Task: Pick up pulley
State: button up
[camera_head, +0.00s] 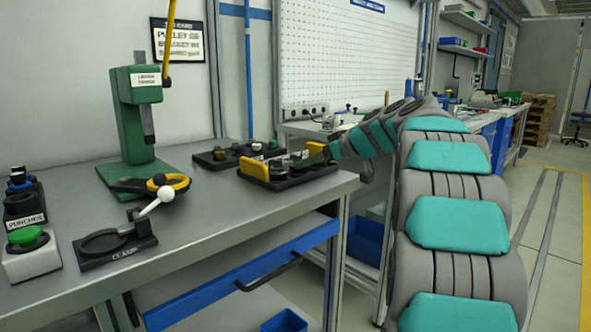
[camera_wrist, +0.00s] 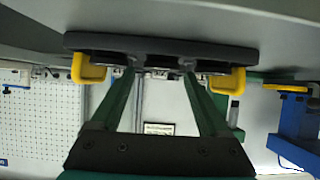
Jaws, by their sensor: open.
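A dark tray with yellow handles (camera_head: 257,168) stands near the right end of the grey bench and holds dark round parts. These may be the pulleys, but they are too small and too covered to tell for sure. In the wrist view the tray (camera_wrist: 160,42) appears upside down, with dark round parts (camera_wrist: 112,57) along it, seen edge-on. My gripper (camera_wrist: 159,76) is open, with its two green fingers apart and pointing at the tray's middle. Nothing is clearly held between them. In the head view my gripper (camera_head: 312,155) is at the tray's right side, partly hidden.
A second dark tray with small parts (camera_head: 240,153) stands behind. A green press (camera_head: 132,120), a clamp fixture (camera_head: 115,243) with a white-knobbed lever, a green button box (camera_head: 30,252) and a punches holder (camera_head: 24,207) stand to the left. The front middle of the bench (camera_head: 235,215) is clear.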

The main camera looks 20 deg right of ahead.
jog(key=p+x, duration=0.1)
jog(key=x, duration=0.4)
jog(key=shift+w+a, duration=0.25)
jog(key=shift+w, duration=0.1)
grip_shut()
dwell(0.3)
